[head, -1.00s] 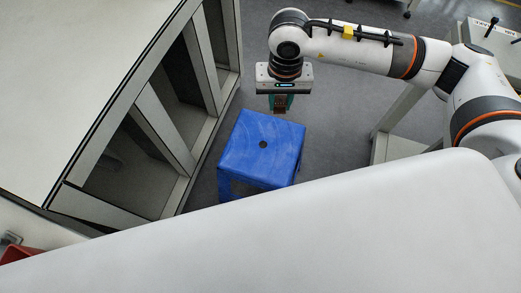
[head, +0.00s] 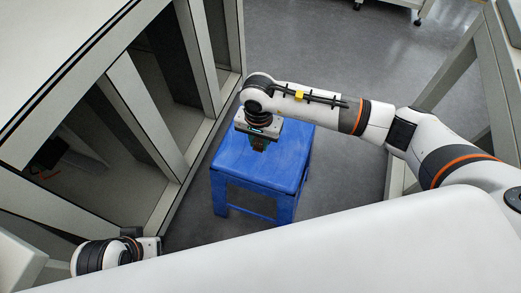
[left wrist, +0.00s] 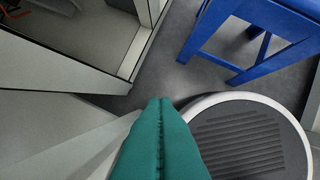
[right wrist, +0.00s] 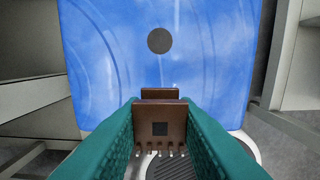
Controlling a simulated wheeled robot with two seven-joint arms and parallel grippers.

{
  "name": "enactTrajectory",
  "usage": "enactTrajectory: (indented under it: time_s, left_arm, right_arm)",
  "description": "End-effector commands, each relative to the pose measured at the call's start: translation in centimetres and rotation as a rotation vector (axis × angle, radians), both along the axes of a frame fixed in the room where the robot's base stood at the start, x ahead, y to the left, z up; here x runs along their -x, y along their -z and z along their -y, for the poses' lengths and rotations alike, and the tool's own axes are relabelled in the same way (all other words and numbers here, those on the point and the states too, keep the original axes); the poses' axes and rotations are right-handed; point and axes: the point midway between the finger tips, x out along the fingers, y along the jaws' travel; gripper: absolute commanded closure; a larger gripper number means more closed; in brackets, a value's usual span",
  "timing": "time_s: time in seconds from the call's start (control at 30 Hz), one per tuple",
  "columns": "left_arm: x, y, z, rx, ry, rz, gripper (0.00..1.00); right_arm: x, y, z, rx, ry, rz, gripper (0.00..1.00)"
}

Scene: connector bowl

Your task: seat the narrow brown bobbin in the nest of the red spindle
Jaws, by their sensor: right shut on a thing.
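My right gripper (right wrist: 160,140) is shut on a brown bobbin (right wrist: 161,110), which shows between its teal fingers in the right wrist view. In the head view the right gripper (head: 259,144) is over the blue stool (head: 285,165). My left gripper (left wrist: 160,135) has its teal fingers together with nothing visible between them. In the head view only part of the left arm shows at lower left. I do not clearly see the red spindle.
The blue stool has a dark round hole (right wrist: 160,40) in its top. A grey-framed cabinet with open bays (head: 150,125) stands left of it. A grey frame (head: 455,70) stands at right. Grey floor (head: 320,45) is clear behind the stool.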

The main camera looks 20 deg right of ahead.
Motion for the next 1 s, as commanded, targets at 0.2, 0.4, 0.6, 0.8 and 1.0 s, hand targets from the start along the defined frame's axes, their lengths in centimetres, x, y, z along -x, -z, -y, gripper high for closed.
enactTrajectory:
  time_s: [0.2,0.4,0.6,0.8,1.0]
  left_arm:
    - [0.0,0.7,0.0,0.000,0.000,0.000,1.00]
    - [-1.2,1.0,0.3,0.012,0.005,0.058,1.00]
    - [-1.4,0.8,0.4,0.014,0.006,0.072,1.00]
    - [-1.8,0.8,0.5,0.018,0.007,0.091,1.00]
    - [-2.3,0.7,0.7,0.023,0.009,0.118,1.00]
  right_arm:
    - [0.0,2.8,0.0,-0.001,0.001,-0.001,0.95]
    - [0.1,5.6,0.0,-0.001,0.000,-0.002,0.95]
    - [0.0,5.8,0.0,0.000,-0.001,0.001,0.95]
    - [0.0,5.9,0.0,-0.001,-0.001,0.001,0.95]
    - [0.0,6.0,0.0,-0.001,-0.001,0.001,0.95]
